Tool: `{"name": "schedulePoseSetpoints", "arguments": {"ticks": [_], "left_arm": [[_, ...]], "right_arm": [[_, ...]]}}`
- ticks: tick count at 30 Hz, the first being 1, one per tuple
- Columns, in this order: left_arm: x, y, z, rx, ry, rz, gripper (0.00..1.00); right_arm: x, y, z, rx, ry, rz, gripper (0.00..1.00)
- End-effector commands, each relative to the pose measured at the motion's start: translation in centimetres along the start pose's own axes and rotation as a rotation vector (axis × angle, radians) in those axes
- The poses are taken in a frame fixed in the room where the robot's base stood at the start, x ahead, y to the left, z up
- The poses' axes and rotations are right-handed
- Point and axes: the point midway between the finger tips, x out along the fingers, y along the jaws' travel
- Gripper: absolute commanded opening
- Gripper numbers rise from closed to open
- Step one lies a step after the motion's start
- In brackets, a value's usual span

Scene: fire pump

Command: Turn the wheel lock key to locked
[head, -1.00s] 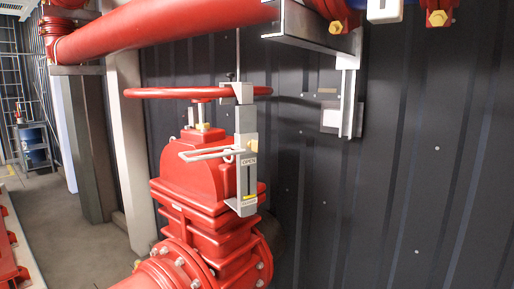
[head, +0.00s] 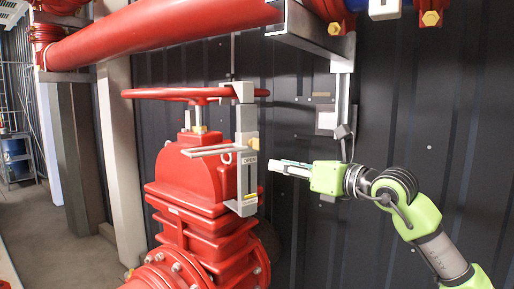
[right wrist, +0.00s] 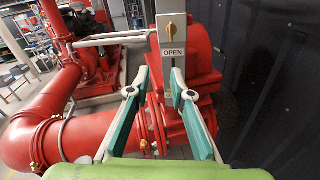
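The grey wheel lock (head: 246,155) hangs upright from the red handwheel (head: 180,94) on the red valve (head: 190,170). In the right wrist view the lock (right wrist: 173,58) carries an OPEN label (right wrist: 173,52) with the brass key (right wrist: 172,32) above it. In the head view the key (head: 254,144) is a small brass knob on the lock's right side. My right gripper (head: 275,166) is just right of the lock, pointing left at it and a little below the key. In the right wrist view its fingers (right wrist: 159,80) are apart with nothing gripped. My left gripper is out of view.
A thick red pipe (head: 160,32) crosses above the handwheel. A grey bracket (head: 312,38) juts from the dark ribbed wall (head: 440,130) at the upper right. A metal bar (head: 205,150) sticks out left from the lock. The space in front of the wall is otherwise open.

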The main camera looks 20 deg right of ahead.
Motion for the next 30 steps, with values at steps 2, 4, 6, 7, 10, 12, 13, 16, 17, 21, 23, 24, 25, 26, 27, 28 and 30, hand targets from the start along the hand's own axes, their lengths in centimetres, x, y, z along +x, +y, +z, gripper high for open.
{"name": "schedulePoseSetpoints", "arguments": {"ticks": [2, 4, 6, 7, 10, 12, 13, 16, 17, 21, 23, 24, 25, 26, 27, 28, 30], "left_arm": [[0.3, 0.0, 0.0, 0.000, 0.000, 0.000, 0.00], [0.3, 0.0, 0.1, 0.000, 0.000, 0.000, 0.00], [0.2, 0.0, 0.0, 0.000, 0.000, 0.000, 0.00], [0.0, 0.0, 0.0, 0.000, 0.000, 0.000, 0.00], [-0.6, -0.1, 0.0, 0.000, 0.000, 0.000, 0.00], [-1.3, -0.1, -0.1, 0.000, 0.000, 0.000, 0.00], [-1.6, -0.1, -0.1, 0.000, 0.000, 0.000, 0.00], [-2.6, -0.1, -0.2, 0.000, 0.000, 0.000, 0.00], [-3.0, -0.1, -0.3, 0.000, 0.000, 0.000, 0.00], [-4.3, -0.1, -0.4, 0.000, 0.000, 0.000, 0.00], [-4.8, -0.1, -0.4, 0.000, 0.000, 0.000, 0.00], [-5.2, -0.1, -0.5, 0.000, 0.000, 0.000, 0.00], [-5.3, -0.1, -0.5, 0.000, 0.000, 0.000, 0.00], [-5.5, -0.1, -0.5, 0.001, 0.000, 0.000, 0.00], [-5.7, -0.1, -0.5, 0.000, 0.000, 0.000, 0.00], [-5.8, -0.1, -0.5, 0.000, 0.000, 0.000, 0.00], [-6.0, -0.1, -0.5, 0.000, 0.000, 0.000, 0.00]], "right_arm": [[-1.7, 0.1, 2.5, -0.105, -0.029, -0.057, 0.21], [-2.5, 0.0, 3.7, -0.152, -0.042, -0.090, 0.21], [-2.6, 0.0, 4.3, -0.172, -0.049, -0.105, 0.21], [-2.5, -0.1, 4.4, -0.175, -0.050, -0.108, 0.21], [-1.4, -0.1, 4.6, -0.172, -0.048, -0.106, 0.21], [-0.2, -0.2, 4.8, -0.171, -0.050, -0.105, 0.21], [0.3, -0.2, 4.9, -0.170, -0.048, -0.104, 0.21], [2.5, -0.4, 5.1, -0.170, -0.048, -0.104, 0.21], [3.2, -0.4, 5.2, -0.169, -0.049, -0.103, 0.21], [6.2, -0.8, 5.3, -0.169, -0.048, -0.104, 0.21], [7.3, -0.9, 5.4, -0.169, -0.049, -0.105, 0.21], [8.0, -1.0, 5.4, -0.170, -0.049, -0.104, 0.21], [8.5, -1.0, 5.3, -0.171, -0.049, -0.105, 0.21], [8.9, -1.1, 5.3, -0.170, -0.049, -0.105, 0.21], [9.4, -1.2, 5.3, -0.169, -0.050, -0.104, 0.21], [9.7, -1.2, 5.3, -0.170, -0.050, -0.104, 0.21], [10.3, -1.3, 5.2, -0.171, -0.049, -0.105, 0.21]]}}
